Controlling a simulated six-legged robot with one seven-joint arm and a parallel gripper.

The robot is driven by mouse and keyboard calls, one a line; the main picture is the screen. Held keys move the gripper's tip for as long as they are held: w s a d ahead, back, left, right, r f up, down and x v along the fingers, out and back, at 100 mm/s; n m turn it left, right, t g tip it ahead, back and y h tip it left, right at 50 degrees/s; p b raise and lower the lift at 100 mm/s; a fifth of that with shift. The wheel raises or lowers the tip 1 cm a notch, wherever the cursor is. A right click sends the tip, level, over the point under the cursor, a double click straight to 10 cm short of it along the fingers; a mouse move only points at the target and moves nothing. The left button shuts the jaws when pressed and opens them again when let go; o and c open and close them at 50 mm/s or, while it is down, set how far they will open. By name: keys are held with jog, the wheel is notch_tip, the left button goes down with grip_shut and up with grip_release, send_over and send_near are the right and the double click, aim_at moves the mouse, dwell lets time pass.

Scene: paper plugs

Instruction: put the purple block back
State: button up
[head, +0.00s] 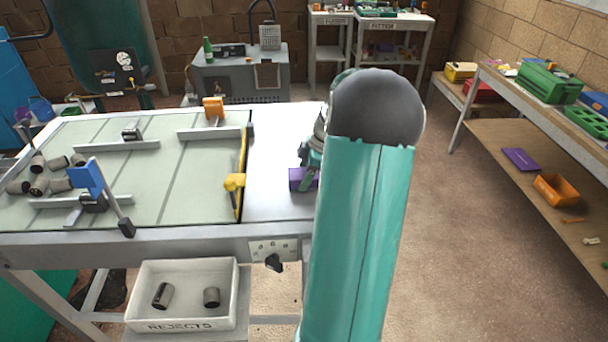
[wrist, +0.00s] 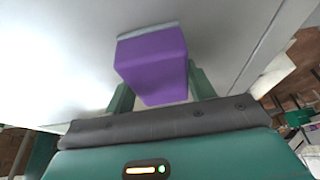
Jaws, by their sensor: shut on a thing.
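The purple block (wrist: 152,68) fills the middle of the wrist view, between the two green fingers of my gripper (wrist: 158,88). My gripper is shut on it. In the head view the purple block (head: 299,179) shows at the left edge of my arm, over the bare metal part of the table (head: 275,150). My gripper (head: 312,176) is partly hidden there behind my teal arm. A pale strip shows along the block's far edge in the wrist view. I cannot tell whether the block touches the metal surface.
Several grey plugs (head: 40,183) lie at the far left, near a blue flag-like piece (head: 87,178).

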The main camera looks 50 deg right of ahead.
jog(key=o, duration=1)
jog(key=shift+f, duration=0.1)
jog(key=shift+c, duration=0.2)
jog(key=v, duration=1.2)
jog(key=w+a+r+m+h, duration=0.1)
jog(key=w+a+r+m, duration=0.15)
jog(key=a, duration=0.95)
jog(key=w+a+r+m+h, duration=0.1)
jog(key=w+a+r+h, duration=0.2)
jog(key=a, duration=0.9)
jog(key=s+a+m+t, duration=0.1)
jog(key=s+a, duration=0.4)
jog(key=a, duration=0.5)
jog(key=s+a+f+m+t+y, duration=0.1)
jog(key=s+a+m, duration=0.2)
jog(key=a, duration=0.7)
jog(key=shift+s+a+f+m, duration=0.25)
jog(key=shift+s+m, duration=0.1)
jog(key=shift+s, duration=0.6)
